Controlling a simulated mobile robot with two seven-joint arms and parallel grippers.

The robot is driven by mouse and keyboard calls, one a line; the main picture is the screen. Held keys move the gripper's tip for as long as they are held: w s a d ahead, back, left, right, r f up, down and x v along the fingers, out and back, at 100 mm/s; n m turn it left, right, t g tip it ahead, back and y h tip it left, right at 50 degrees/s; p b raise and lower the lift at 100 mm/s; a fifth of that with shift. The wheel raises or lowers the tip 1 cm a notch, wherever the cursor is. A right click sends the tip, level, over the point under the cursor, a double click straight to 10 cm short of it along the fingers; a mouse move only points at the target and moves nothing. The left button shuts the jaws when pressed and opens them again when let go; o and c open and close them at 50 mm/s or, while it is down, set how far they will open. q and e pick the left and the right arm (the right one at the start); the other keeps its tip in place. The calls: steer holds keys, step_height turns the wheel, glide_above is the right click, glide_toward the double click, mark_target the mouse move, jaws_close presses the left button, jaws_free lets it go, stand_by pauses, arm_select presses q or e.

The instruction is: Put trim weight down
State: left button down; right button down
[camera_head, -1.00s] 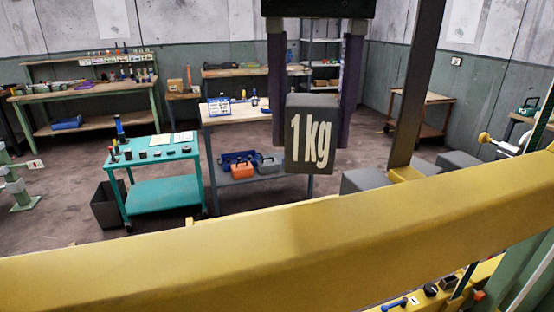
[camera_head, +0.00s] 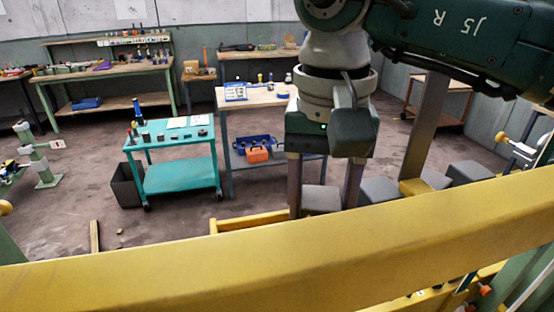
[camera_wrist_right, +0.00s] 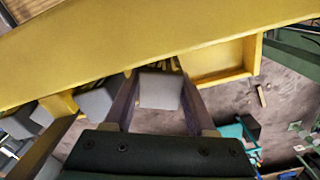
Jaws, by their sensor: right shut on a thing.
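My right gripper (camera_head: 324,208) comes down from the upper right with its fingers pointing down behind the yellow beam. It is shut on the trim weight (camera_head: 320,197), a grey block whose top shows between the fingers. In the right wrist view the weight (camera_wrist_right: 160,90) sits between the two dark fingers (camera_wrist_right: 160,92), close to the beam. Its 1 kg marking does not show now. The beam hides its lower part, so I cannot tell whether it rests on something. My left gripper is not in view.
A yellow beam (camera_head: 260,255) crosses the foreground. A yellow-edged tray (camera_head: 252,223) lies behind it, its left part empty. Other grey blocks (camera_head: 378,190) stand to the right, beside an upright post (camera_head: 427,125). A teal cart (camera_head: 180,175) and a workbench (camera_head: 262,97) stand farther back.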

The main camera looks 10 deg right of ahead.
mark_target(322, 197)
steer(key=c, duration=0.7)
jaws_free()
steer(key=shift+f, duration=0.15)
steer(key=o, duration=0.5)
steer(key=shift+r, duration=0.35)
step_height(322, 197, up, 6)
steer(key=b, duration=0.3)
steer(key=shift+r+b, duration=0.1)
steer(key=shift+b, duration=0.2)
steer(key=shift+r, duration=0.55)
